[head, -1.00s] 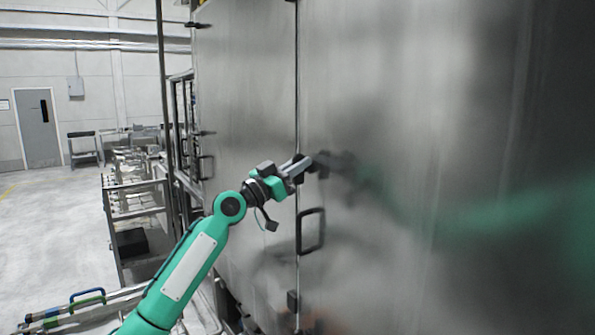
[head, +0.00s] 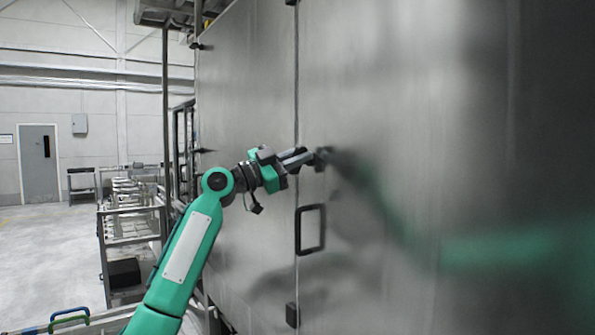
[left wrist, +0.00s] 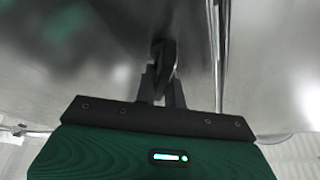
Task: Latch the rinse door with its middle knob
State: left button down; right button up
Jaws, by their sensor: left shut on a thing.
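The rinse door is a large brushed steel panel (head: 400,80) with a narrow vertical seam at its left edge and a black bar handle (head: 311,229). The middle knob (head: 326,154) is a small dark piece beside the seam, above the handle. My left gripper (head: 314,157) reaches across the seam from the left and is shut on the knob. In the left wrist view the dark knob (left wrist: 163,50) stands between the two narrow fingers (left wrist: 162,88), which partly hide it. The knob's exact angle is hard to tell. My right gripper is out of view.
Another dark knob (head: 292,314) sits low on the seam, and a dark fitting (head: 291,2) shows at the top. A steel panel (head: 245,90) lies left of the seam. A metal rack (head: 132,235) stands at the left, with open floor (head: 45,255) beyond.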

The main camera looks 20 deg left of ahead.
pick_arm(q)
jog(key=m, duration=0.1)
jog(key=m+g, duration=0.1)
jog(key=shift+d+f+m, duration=0.15)
jog(key=shift+f+m, duration=0.1)
jog(key=shift+m, duration=0.05)
jog(key=shift+m+g+h, duration=0.3)
jog(key=shift+m+g, duration=0.2)
jog(key=shift+m, duration=0.1)
jog(key=m+g, duration=0.1)
jog(key=m, duration=0.2)
jog(key=m+g+p, duration=0.1)
jog(key=m, duration=0.3)
jog(key=shift+s+d+f+y, duration=0.1)
jog(key=shift+y, duration=0.3)
jog(key=shift+f+m+g, duration=0.1)
jog(key=shift+m+g, duration=0.2)
jog(key=shift+m, duration=0.4)
jog(key=shift+f+m+y+p, duration=0.1)
jog(key=shift+m+y+p, duration=0.3)
jog(key=shift+m+p, duration=0.1)
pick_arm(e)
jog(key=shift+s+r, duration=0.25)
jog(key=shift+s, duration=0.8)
